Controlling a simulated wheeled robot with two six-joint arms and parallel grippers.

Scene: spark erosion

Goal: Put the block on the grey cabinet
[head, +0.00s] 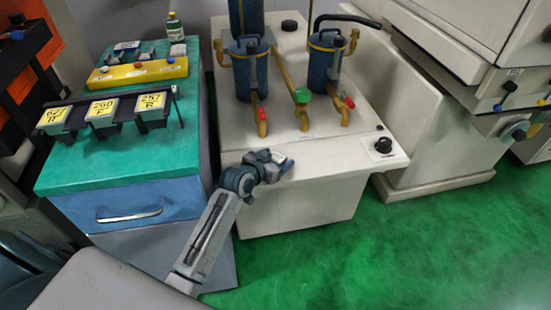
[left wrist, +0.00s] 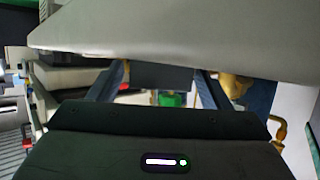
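My left gripper (head: 268,166) is at the front left corner of the pale grey cabinet (head: 360,165) that bears the blue filters. The cabinet's pale surface (left wrist: 190,35) fills the top of that view and lies close to the fingertips. My right gripper is not in view.
Blue filters (head: 245,75), yellow pipes and a green valve (head: 303,94) stand behind the gripper. A green-topped cabinet (head: 75,165) at left bears a rack of labelled holders (head: 102,112) and a yellow block with knobs (head: 135,73). The cabinet's front strip is mostly clear.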

